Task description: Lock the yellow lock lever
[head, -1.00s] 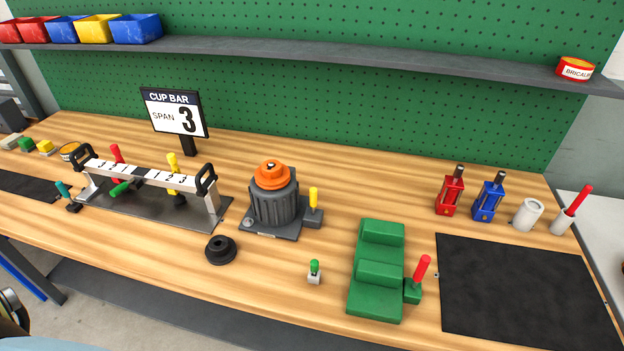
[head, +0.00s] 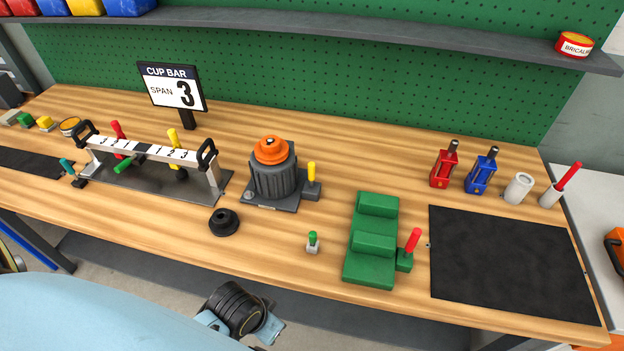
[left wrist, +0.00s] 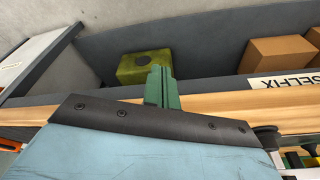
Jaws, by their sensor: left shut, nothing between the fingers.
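A yellow lever (head: 312,173) stands upright on a small dark block beside the grey ribbed drum with the orange cap (head: 271,150), in the head view. Another yellow handle (head: 173,137) stands behind the cup bar (head: 143,150). The frames do not show which of them is the lock lever. My left gripper (left wrist: 160,80) shows in the left wrist view as greenish fingers, shut and empty, by the bench's wooden edge. In the head view my light-blue arm lies low in front of the bench, well away from both yellow levers. My right gripper is not in view.
A black ring (head: 224,222), a small green-knobbed switch (head: 313,242) and a green stepped block with a red lever (head: 371,255) stand near the front edge. A dark mat (head: 512,262) lies right. The sign (head: 172,87) reads span 3. Cardboard boxes (left wrist: 277,55) sit below the bench.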

